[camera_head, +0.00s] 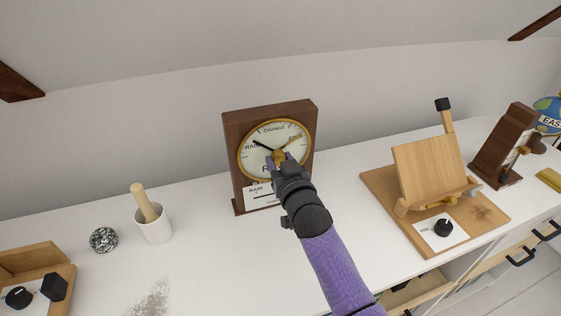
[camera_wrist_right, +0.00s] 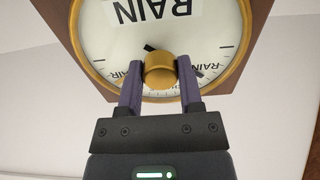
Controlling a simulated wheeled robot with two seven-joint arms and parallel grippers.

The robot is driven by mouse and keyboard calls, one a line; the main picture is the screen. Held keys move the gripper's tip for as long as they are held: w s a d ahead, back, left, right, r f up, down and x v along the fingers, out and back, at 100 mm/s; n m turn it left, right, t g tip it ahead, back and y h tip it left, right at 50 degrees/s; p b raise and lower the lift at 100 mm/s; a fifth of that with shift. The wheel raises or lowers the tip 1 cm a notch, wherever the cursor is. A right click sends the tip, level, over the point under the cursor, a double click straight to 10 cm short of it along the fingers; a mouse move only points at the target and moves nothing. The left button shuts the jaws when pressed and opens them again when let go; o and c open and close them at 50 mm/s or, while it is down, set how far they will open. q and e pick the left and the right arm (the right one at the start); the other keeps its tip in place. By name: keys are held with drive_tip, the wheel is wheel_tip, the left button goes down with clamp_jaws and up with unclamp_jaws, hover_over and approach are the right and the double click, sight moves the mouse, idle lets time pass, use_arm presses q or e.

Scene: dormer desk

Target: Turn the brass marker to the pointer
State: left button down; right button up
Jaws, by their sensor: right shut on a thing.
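A wooden weather instrument (camera_head: 233,150) stands upright on the desk, with a round cream dial (camera_head: 262,132) in a brass rim. The dial reads RAIN at left, CHANGE at top and FAIR at right. A black pointer (camera_head: 260,144) points to the upper left, between RAIN and CHANGE. My right gripper (camera_head: 279,158) is at the dial's centre, shut on the brass knob (camera_wrist_right: 160,70), with one finger on each side. My left gripper is not in view.
A white mortar with a pestle (camera_head: 153,225) and a speckled ball (camera_head: 103,240) stand left. A wooden stand (camera_head: 428,170) and another dark wooden instrument (camera_head: 503,147) stand right. Open drawers (camera_head: 420,290) show below right.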

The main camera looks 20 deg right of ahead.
clamp_jaws()
idle(0.8)
